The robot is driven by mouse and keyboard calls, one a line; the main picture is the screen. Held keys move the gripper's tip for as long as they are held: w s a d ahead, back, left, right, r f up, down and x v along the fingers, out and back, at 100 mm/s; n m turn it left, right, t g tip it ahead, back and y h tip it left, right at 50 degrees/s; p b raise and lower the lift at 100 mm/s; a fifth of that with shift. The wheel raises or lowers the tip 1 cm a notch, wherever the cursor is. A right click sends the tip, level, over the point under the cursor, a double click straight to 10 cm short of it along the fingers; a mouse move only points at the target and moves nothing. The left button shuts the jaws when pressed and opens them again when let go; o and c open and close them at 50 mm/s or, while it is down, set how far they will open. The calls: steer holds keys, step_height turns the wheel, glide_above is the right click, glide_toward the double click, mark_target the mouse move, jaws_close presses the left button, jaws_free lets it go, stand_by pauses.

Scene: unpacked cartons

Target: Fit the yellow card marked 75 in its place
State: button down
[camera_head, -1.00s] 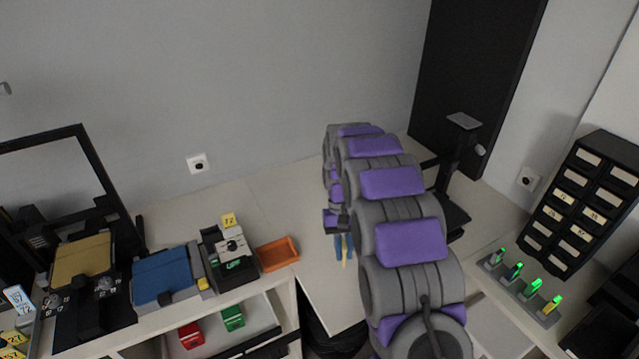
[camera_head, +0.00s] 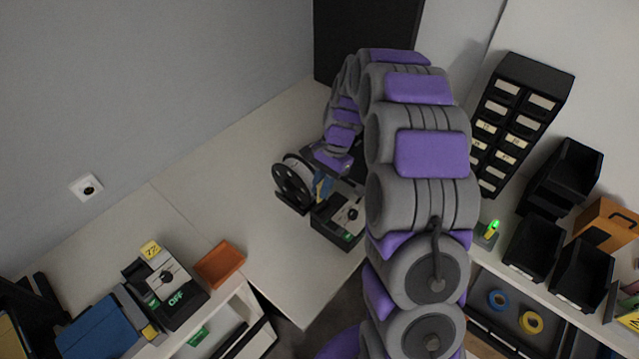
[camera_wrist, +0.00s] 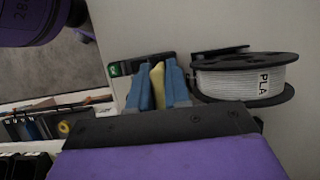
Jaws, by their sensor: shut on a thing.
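A thin yellow card (camera_wrist: 157,88) stands between the two blue fingers of my gripper (camera_wrist: 160,72), which are shut on it. Its marking is not readable. In the head view my gripper (camera_head: 323,188) is small and partly hidden by my arm, between the filament spool and a dark device (camera_head: 340,222) with a pale top, a knob and a green display. In the wrist view this device (camera_wrist: 122,70) shows only partly, behind the fingers. I cannot tell whether the card touches it.
A white filament spool (camera_head: 297,180) marked PLA stands close to my gripper; it fills the right of the wrist view (camera_wrist: 240,80). A similar device (camera_head: 165,290) reading OFF, with a yellow card (camera_head: 150,249) on top, stands by an orange tray (camera_head: 219,264). The bench behind is clear.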

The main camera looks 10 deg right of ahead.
mark_target(320, 201)
steer(key=shift+d+f+b, duration=0.25)
steer(key=shift+f+b, duration=0.1)
steer(key=shift+f, duration=0.5)
steer(key=shift+f+b, duration=0.4)
steer(key=shift+f, duration=0.7)
steer(key=shift+a+r, duration=0.1)
steer(key=shift+a, duration=0.25)
steer(key=shift+d, duration=0.2)
steer(key=shift+a+p, duration=0.2)
steer(key=shift+p, duration=0.3)
steer(key=shift+f, duration=0.3)
steer(key=shift+f, duration=0.35)
